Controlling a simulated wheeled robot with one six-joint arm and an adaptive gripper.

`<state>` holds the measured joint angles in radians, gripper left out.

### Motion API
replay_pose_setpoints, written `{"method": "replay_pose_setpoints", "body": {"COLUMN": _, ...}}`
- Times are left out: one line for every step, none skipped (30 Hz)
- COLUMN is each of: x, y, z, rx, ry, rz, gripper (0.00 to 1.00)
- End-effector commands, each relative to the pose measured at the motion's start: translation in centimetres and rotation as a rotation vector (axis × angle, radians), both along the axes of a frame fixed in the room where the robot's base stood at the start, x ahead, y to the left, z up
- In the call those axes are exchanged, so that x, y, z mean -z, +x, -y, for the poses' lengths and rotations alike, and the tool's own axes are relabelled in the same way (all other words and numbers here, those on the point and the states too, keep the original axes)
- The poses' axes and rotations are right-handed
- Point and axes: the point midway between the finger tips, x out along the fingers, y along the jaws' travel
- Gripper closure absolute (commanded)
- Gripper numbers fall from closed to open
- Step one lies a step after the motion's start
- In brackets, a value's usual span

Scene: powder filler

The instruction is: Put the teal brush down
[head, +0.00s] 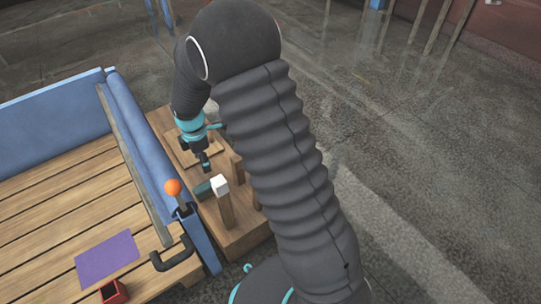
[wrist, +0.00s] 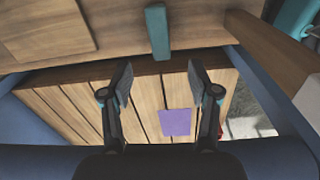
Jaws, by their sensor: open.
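A teal bar-like piece, which looks like the teal brush (wrist: 157,30), is by the edge of the wooden stand in the wrist view, just beyond my fingertips and centred between them. In the head view a dark teal piece (head: 203,190) shows just below my gripper, beside a white-topped post. My gripper (head: 205,165) points down over the stand. In the wrist view its two fingers (wrist: 160,78) are spread apart with nothing between them. The brush's bristles cannot be made out, and I cannot tell what it rests on.
The wooden stand (head: 245,237) carries a white-topped post (head: 220,186) and other upright posts, close to my gripper. A blue-framed slatted platform (head: 60,205) lies left, with a purple sheet (head: 107,260), a red box (head: 113,292) and an orange-knobbed lever (head: 173,187). Open floor lies right.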

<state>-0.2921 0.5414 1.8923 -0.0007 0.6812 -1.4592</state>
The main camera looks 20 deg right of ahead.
Motion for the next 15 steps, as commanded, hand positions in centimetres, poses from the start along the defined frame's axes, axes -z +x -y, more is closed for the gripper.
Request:
{"method": "replay_pose_setpoints", "body": {"x": -2.0, "y": -0.3, "z": 0.7, "rx": 0.052, "ry": 0.007, "rz": 0.021, "gripper": 0.39}}
{"method": "replay_pose_setpoints", "body": {"x": -3.1, "y": -0.5, "z": 1.1, "rx": 0.090, "ry": 0.012, "rz": 0.030, "gripper": 0.39}}
{"method": "replay_pose_setpoints", "body": {"x": -4.6, "y": -1.0, "z": 1.8, "rx": 0.143, "ry": 0.019, "rz": 0.043, "gripper": 0.39}}
{"method": "replay_pose_setpoints", "body": {"x": -5.8, "y": -1.4, "z": 2.2, "rx": 0.184, "ry": 0.024, "rz": 0.054, "gripper": 0.39}}
{"method": "replay_pose_setpoints", "body": {"x": -6.9, "y": -1.8, "z": 2.7, "rx": 0.227, "ry": 0.030, "rz": 0.064, "gripper": 0.39}}
{"method": "replay_pose_setpoints", "body": {"x": -8.3, "y": -2.3, "z": 3.4, "rx": 0.283, "ry": 0.038, "rz": 0.077, "gripper": 0.39}}
{"method": "replay_pose_setpoints", "body": {"x": -9.3, "y": -2.8, "z": 3.8, "rx": 0.325, "ry": 0.044, "rz": 0.087, "gripper": 0.39}}
{"method": "replay_pose_setpoints", "body": {"x": -10.3, "y": -3.3, "z": 4.3, "rx": 0.366, "ry": 0.051, "rz": 0.096, "gripper": 0.39}}
{"method": "replay_pose_setpoints", "body": {"x": -11.6, "y": -4.0, "z": 4.9, "rx": 0.421, "ry": 0.059, "rz": 0.107, "gripper": 0.39}}
{"method": "replay_pose_setpoints", "body": {"x": -12.6, "y": -4.6, "z": 5.4, "rx": 0.463, "ry": 0.066, "rz": 0.117, "gripper": 0.39}}
{"method": "replay_pose_setpoints", "body": {"x": -13.5, "y": -5.2, "z": 5.8, "rx": 0.504, "ry": 0.074, "rz": 0.127, "gripper": 0.39}}
{"method": "replay_pose_setpoints", "body": {"x": -14.7, "y": -5.9, "z": 6.4, "rx": 0.558, "ry": 0.085, "rz": 0.140, "gripper": 0.39}}
{"method": "replay_pose_setpoints", "body": {"x": -15.5, "y": -6.6, "z": 6.9, "rx": 0.599, "ry": 0.093, "rz": 0.148, "gripper": 0.39}}
{"method": "replay_pose_setpoints", "body": {"x": -16.3, "y": -7.2, "z": 7.3, "rx": 0.641, "ry": 0.101, "rz": 0.157, "gripper": 0.39}}
{"method": "replay_pose_setpoints", "body": {"x": -17.3, "y": -8.2, "z": 7.9, "rx": 0.696, "ry": 0.113, "rz": 0.168, "gripper": 0.39}}
